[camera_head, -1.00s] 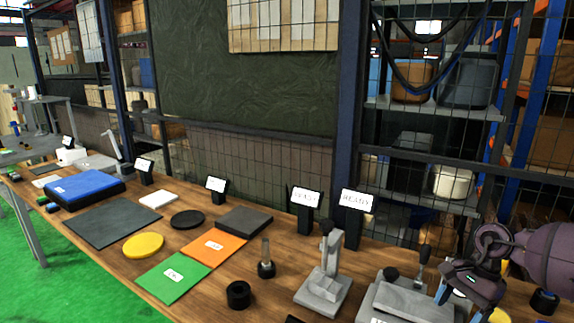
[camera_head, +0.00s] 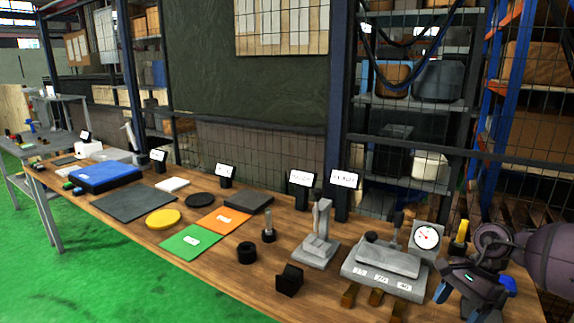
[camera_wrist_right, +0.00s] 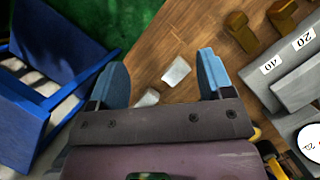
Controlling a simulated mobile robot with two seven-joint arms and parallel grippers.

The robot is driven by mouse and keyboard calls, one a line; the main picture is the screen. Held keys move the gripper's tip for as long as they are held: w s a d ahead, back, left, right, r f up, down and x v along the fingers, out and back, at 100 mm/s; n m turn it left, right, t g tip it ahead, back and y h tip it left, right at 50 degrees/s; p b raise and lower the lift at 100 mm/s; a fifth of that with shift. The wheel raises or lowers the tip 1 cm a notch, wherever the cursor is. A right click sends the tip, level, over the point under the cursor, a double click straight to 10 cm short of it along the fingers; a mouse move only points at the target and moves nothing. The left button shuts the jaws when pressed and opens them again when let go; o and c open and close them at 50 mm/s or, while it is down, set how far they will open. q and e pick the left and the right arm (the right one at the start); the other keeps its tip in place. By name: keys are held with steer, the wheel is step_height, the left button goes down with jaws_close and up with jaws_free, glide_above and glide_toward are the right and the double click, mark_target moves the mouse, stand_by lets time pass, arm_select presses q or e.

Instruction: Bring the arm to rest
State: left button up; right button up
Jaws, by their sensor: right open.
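My right gripper (camera_head: 457,298) is at the right end of the wooden bench, beside the grey fixture. In the right wrist view my right gripper (camera_wrist_right: 165,80) points down, with its blue fingers spread apart and nothing held between them. Two small pale metal pieces (camera_wrist_right: 175,72) show beyond and between the fingers; I cannot tell how far below they are. The right arm reaches in from the right edge of the head view. My left gripper is not in view.
The grey fixture (camera_head: 385,270) with a dial gauge (camera_head: 427,237) and brass blocks (camera_head: 349,295) stands beside the right gripper. A blue bin (camera_wrist_right: 30,95) lies left in the wrist view. The wooden bench (camera_head: 215,268) holds coloured mats and stands. Green floor lies in front.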

steer(key=w+a+r+m+t+y, duration=0.3)
steer(key=a+m+t, duration=0.25)
steer(key=m, duration=0.35)
steer(key=w+a+r+m+t+y, duration=0.2)
steer(key=a+r+m+t+y, duration=0.15)
steer(key=a+m, duration=0.45)
steer(key=w+a+r+m+t+y, duration=0.25)
steer(key=a+m+t, duration=0.25)
steer(key=m, duration=0.6)
steer(key=s+d+f+m+t+h, duration=0.1)
steer(key=s+d+f+m+h, duration=0.3)
steer(key=f+m, duration=0.55)
steer(key=s+d+f+m+t+h, duration=0.15)
steer(key=s+f+m+h, duration=0.45)
steer(key=m, duration=0.6)
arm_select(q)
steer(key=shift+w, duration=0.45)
arm_select(e)
steer(key=s+d+f+m+g+h, duration=0.1)
steer(key=s+d+f+m+g, duration=0.1)
steer(key=s+f, duration=0.5)
steer(key=s+d+f+m+g+h, duration=0.1)
steer(key=s+f+m, duration=0.4)
steer(key=s, duration=0.7)
step_height(320, 180, down, 3)
steer(key=shift+d+r+g+h, duration=0.2)
steer(key=shift+d+g+h, duration=0.15)
steer(key=shift+d+h, duration=0.35)
